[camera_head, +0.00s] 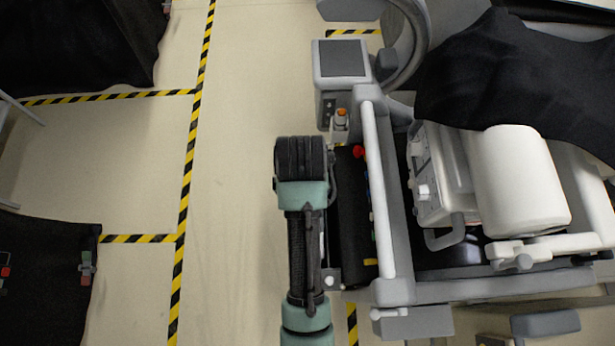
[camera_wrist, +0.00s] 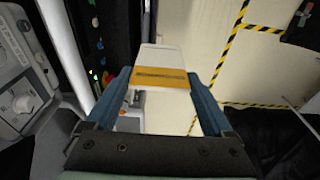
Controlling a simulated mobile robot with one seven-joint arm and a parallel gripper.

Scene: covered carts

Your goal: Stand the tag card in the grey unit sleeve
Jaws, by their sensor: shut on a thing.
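The tag card (camera_wrist: 160,62), white with a yellow-orange band and a dark line across it, is between the two blue fingers of my gripper (camera_wrist: 158,80) in the wrist view. My gripper is shut on it. In the head view my wrist hides the fingers and the card. A grey unit with a dark square top (camera_head: 341,60) stands beyond my wrist, at the top of the picture. Part of a grey body (camera_wrist: 130,113) shows below the card in the wrist view. I cannot make out a sleeve for sure.
A grey cart frame with a rail (camera_head: 376,190) and white machine (camera_head: 510,180) is close on the right. Black-covered carts (camera_head: 50,275) stand left. The taped floor between (camera_head: 225,200) is clear.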

